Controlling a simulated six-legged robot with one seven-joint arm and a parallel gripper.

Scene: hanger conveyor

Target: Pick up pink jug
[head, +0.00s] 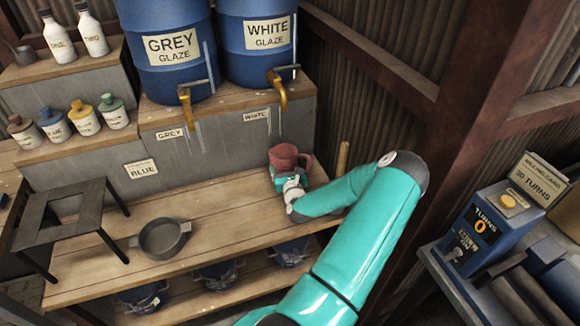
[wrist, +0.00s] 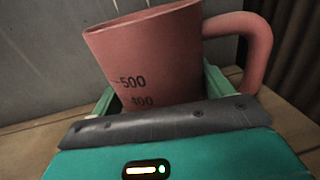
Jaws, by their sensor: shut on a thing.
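The pink jug (head: 286,157) is at the right part of the wooden bench, in front of the grey step. In the wrist view the jug (wrist: 155,55) fills the middle, with its handle on the right and the marks 500 and 400 on its side. It looks slightly tilted there. My gripper (head: 290,178) is shut on the jug's body, with teal jaws on both sides of it. The jug's lower part is hidden by my gripper, so I cannot tell whether it touches the bench.
Blue GREY GLAZE (head: 168,45) and WHITE GLAZE (head: 257,38) barrels with brass taps stand above and behind. A dark pan (head: 163,238) and a dark stand (head: 70,215) are on the bench to the left. An upright wooden handle (head: 342,158) is close on the right. The bench between pan and jug is clear.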

